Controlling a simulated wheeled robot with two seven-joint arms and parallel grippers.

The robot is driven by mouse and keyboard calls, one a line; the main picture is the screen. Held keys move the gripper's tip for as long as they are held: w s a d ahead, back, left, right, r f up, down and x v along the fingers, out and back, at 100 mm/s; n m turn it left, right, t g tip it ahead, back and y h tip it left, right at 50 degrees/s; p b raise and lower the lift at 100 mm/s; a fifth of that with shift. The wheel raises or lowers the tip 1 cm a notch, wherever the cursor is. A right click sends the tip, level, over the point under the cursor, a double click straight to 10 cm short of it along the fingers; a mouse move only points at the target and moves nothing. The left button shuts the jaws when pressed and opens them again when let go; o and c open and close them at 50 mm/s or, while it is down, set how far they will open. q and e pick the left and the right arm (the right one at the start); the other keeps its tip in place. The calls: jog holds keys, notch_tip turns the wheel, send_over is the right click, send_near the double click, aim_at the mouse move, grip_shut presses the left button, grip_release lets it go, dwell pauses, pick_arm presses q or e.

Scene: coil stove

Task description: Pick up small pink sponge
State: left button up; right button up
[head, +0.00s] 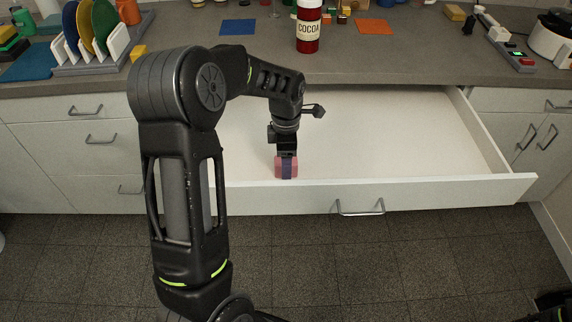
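The small pink sponge (279,167) is inside the open drawer, close to the inner side of its front wall. My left gripper (287,167) points straight down at the sponge. One dark finger crosses the middle of the sponge's near face, with pink showing on both sides of it. The other finger is hidden, so I cannot tell whether the gripper is closed on the sponge or only around it. I also cannot tell whether the sponge touches the drawer floor. My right gripper is not clearly visible; only dark parts show in the bottom right corner.
The white drawer (400,190) is pulled out and its visible floor is otherwise empty. Its front wall stands just before the sponge. The counter (400,65) above holds a red cocoa jar (308,28), a dish rack with plates (92,50) and several small items.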

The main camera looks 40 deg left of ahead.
pick_arm(q)
jog(key=shift+f, duration=0.35)
dwell(0.3)
grip_shut()
dwell(0.5)
